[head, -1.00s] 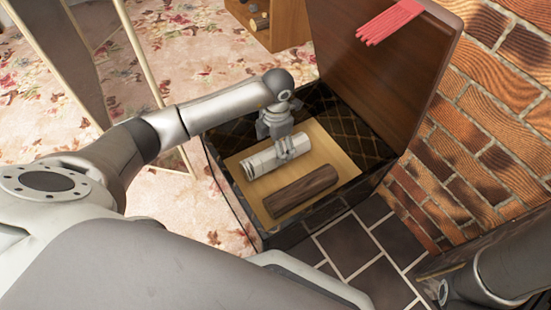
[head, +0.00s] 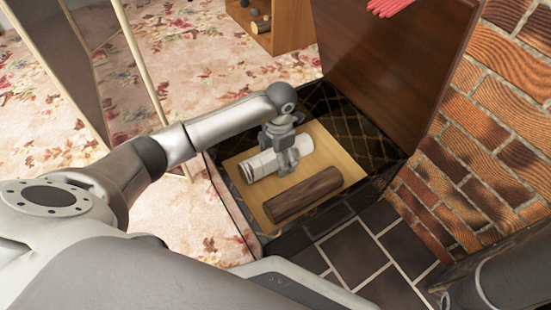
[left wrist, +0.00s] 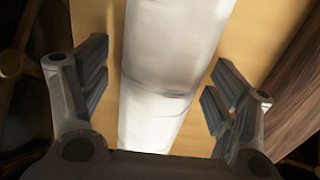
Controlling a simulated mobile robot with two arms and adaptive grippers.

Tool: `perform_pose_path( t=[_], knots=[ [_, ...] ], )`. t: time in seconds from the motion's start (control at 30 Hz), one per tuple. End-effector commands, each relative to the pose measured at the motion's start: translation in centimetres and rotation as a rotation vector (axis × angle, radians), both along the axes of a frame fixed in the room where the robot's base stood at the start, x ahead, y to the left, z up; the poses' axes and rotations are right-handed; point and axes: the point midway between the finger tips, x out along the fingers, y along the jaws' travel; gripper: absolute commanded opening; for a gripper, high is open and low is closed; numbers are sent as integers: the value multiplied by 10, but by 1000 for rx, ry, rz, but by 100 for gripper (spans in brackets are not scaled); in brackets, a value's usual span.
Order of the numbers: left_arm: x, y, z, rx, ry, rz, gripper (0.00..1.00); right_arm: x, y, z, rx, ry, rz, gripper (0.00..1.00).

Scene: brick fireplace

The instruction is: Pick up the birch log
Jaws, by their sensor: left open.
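The birch log (head: 262,165) is pale and whitish with dark marks, and it lies on a light wooden board (head: 343,158) inside an open dark box. In the left wrist view the birch log (left wrist: 172,50) runs up the middle of the picture. My right gripper is not in view.
A dark brown log (head: 305,195) lies beside the birch log, and shows at the right of the left wrist view (left wrist: 300,95). The box's raised lid (head: 390,75) stands behind, next to a brick wall (head: 500,120). Dark tiles (head: 360,250) are in front.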

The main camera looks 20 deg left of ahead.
Motion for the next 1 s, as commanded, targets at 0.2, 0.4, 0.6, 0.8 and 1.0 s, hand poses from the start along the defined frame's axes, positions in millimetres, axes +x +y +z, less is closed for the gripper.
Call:
perform_pose_path(
  t=[0.2, 0.4, 0.6, 0.8, 1.0],
  knots=[
    [0, 0, 1, 0, 0, 0, 63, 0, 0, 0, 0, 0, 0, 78],
    [0, 0, 1, 0, 0, 0, 37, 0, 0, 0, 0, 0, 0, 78],
    [1, 0, 1, 0, -2, 0, 20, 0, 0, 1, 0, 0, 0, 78],
    [1, 0, 2, 0, -2, 0, 20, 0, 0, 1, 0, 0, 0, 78],
    [1, 0, 15, 0, -2, -1, 20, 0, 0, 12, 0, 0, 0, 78]
  ],
)
